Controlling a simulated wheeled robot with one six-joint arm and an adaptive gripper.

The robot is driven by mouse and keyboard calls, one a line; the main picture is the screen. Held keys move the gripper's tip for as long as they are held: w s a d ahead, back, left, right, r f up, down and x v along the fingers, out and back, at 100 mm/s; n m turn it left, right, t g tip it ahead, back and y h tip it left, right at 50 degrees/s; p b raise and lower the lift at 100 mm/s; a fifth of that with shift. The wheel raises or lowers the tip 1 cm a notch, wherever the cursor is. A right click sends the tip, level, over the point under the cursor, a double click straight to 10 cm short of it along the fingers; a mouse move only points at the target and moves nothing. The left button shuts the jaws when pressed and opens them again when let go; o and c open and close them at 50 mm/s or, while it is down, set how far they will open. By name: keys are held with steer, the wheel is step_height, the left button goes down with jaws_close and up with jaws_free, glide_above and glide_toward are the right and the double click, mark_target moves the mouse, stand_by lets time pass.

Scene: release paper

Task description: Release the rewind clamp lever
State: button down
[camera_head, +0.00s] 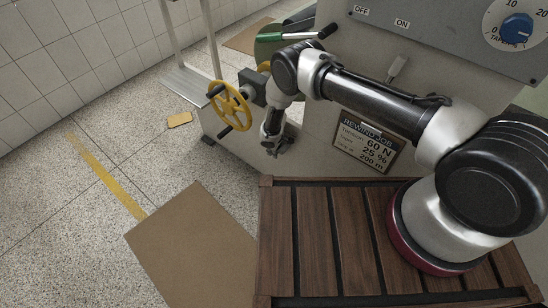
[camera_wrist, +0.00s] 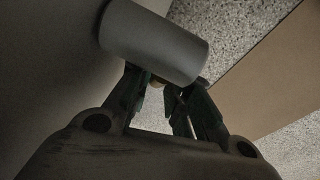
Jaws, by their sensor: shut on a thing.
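My gripper (camera_head: 272,144) points down in front of the machine's pale front wall, just right of the yellow handwheel. In the wrist view, my gripper's dark fingers (camera_wrist: 162,100) come close together at the lower edge of a light grey cylinder (camera_wrist: 153,41). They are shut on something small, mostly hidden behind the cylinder. I cannot tell for sure whether it is the rewind clamp lever. Higher up in the head view, a bar with a green part (camera_head: 270,37) and a black knob (camera_head: 328,30) sticks out by my arm's elbow.
The yellow handwheel (camera_head: 231,106) has black knobs. A job plate (camera_head: 367,143) is on the machine wall. A slatted wooden platform (camera_head: 310,240) lies under my arm's base.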

steer(key=shift+a, duration=0.1)
steer(key=c, duration=1.3)
jaws_free()
steer(key=shift+r, duration=0.1)
